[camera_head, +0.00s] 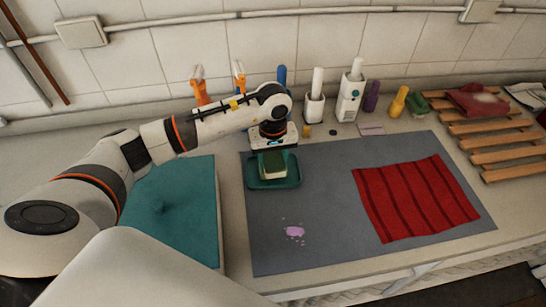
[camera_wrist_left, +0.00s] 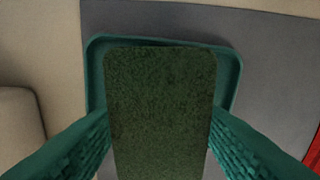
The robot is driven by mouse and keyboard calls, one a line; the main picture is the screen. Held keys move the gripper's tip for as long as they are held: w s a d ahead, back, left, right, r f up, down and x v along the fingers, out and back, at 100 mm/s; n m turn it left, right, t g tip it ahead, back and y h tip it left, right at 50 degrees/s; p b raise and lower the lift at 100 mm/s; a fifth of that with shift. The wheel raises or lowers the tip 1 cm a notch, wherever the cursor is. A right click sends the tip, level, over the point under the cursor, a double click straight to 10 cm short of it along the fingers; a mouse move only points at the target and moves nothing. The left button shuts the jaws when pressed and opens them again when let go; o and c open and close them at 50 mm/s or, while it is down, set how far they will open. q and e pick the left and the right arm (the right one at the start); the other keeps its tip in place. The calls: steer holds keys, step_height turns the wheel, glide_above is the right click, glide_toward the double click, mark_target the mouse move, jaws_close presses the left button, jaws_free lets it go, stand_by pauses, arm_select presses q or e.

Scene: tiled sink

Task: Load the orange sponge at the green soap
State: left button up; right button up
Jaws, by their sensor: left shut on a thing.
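My left gripper (camera_head: 272,148) points down over the left part of the grey mat and is shut on a sponge (camera_head: 273,166) with a dark green top and pale yellowish sides. In the left wrist view the sponge (camera_wrist_left: 160,110) sits between the two teal fingers, its green face toward the camera. A green tray (camera_head: 262,184) lies below it on the mat; its rim also shows in the left wrist view (camera_wrist_left: 94,75). I cannot tell whether the sponge touches the tray. No clearly orange sponge or separate green soap shows. My right gripper is not in view.
A red striped cloth (camera_head: 415,198) and a pinkish patch (camera_head: 295,231) lie on the grey mat (camera_head: 320,190). Bottles stand along the back, including a yellow one (camera_head: 398,102). A wooden rack (camera_head: 495,140) is at right. A teal surface (camera_head: 175,210) is at left.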

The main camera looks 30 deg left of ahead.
mark_target(273, 158)
arm_select(q)
steer(key=shift+r+p, duration=0.45)
steer(key=shift+r, duration=0.45)
steer(key=shift+r+p, duration=1)
steer(key=shift+r, duration=1.55)
